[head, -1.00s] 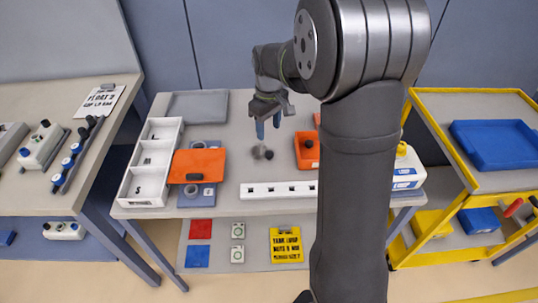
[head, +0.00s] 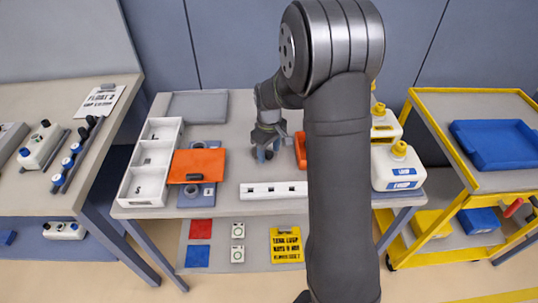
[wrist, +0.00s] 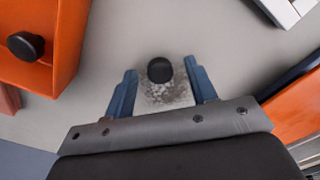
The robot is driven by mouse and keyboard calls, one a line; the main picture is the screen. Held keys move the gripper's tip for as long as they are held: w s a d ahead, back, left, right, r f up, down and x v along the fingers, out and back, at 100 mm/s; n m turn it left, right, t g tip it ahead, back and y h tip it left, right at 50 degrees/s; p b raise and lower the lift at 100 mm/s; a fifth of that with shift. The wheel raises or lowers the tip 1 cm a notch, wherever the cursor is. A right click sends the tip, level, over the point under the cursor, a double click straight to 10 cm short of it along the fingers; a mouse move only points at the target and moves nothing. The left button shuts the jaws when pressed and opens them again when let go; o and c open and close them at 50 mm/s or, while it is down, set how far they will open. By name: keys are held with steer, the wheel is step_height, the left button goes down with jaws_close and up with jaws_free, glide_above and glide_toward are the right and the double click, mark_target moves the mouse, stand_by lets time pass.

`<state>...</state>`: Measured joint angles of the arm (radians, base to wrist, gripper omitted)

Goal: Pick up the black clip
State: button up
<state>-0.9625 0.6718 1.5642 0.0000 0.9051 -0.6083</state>
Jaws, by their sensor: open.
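A small round-topped black piece, apparently the black clip (wrist: 160,70), sits on a grey speckled patch on the table in the wrist view. My gripper (wrist: 160,66) is open, with its blue fingers on either side of the piece and a gap on each side. In the head view my gripper (head: 265,154) is low over the table, between the orange clipboard and the orange bin. The dark piece (head: 269,155) is partly hidden by the fingers there.
An orange clipboard (head: 205,160), a white divided tray (head: 128,188) and a white socket strip (head: 262,191) lie around. Yellow-capped bottles (head: 398,172) stand at right.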

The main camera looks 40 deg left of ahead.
steer(key=c, duration=1.1)
steer(key=shift+o, duration=0.2)
steer(key=shift+r, duration=0.1)
